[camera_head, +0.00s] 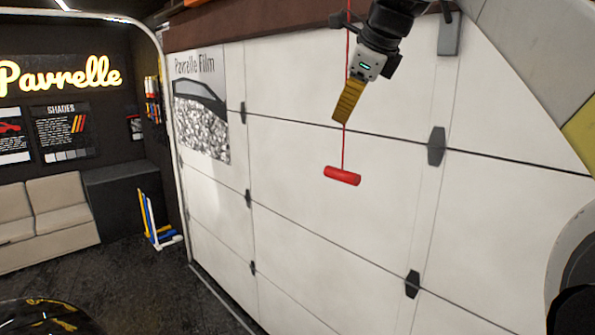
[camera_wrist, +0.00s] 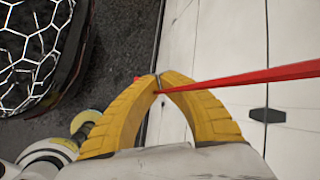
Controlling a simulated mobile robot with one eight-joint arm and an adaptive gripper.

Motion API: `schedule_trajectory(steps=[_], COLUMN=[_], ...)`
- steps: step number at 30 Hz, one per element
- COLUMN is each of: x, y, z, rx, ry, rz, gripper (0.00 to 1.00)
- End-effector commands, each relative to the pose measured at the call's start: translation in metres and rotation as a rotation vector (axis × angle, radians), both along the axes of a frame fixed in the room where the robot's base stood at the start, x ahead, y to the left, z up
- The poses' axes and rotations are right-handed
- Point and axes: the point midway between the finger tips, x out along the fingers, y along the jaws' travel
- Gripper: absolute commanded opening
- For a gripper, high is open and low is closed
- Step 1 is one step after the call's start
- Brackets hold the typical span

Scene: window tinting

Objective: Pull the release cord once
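The red release cord (camera_head: 343,150) hangs in front of the white panelled door, with a red cylindrical handle (camera_head: 342,176) at its lower end, slightly tilted. My gripper (camera_head: 343,118) is above the handle, yellow fingers pointing down. In the wrist view the fingers of my gripper (camera_wrist: 158,78) meet at the tips. The cord (camera_wrist: 250,79) runs in from the right, crosses in front of one finger and reaches the closed tips, so they appear pinched on it. Only a bit of red, probably the handle (camera_wrist: 137,79), shows beyond the tips; the rest is hidden.
The white sectional door (camera_head: 310,230) with dark hinges (camera_head: 436,146) stands close behind the cord. A beige sofa (camera_head: 45,215) and a dark cabinet (camera_head: 120,200) are at the left. A dark car (camera_wrist: 40,50) with a honeycomb pattern is near. Dark floor (camera_head: 150,290) between is clear.

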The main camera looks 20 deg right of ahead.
Motion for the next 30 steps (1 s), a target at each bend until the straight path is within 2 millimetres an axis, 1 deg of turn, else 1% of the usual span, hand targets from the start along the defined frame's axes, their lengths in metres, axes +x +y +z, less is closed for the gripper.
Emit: schedule_trajectory(steps=[1,5,12,18,22,30], x=[0.0,0.0,0.0,0.0,0.0,0.0], y=[0.0,0.0,0.0,0.0,0.0,0.0], z=[-0.007,-0.022,-0.059,-0.078,-0.082,-0.082], rx=[0.0,0.0,-0.001,-0.001,-0.001,-0.001], ry=[0.0,0.0,0.0,0.0,0.0,0.0], rz=[0.0,0.0,0.001,0.001,0.001,0.001], gripper=[0.0,0.0,0.0,0.0,0.0,0.0])
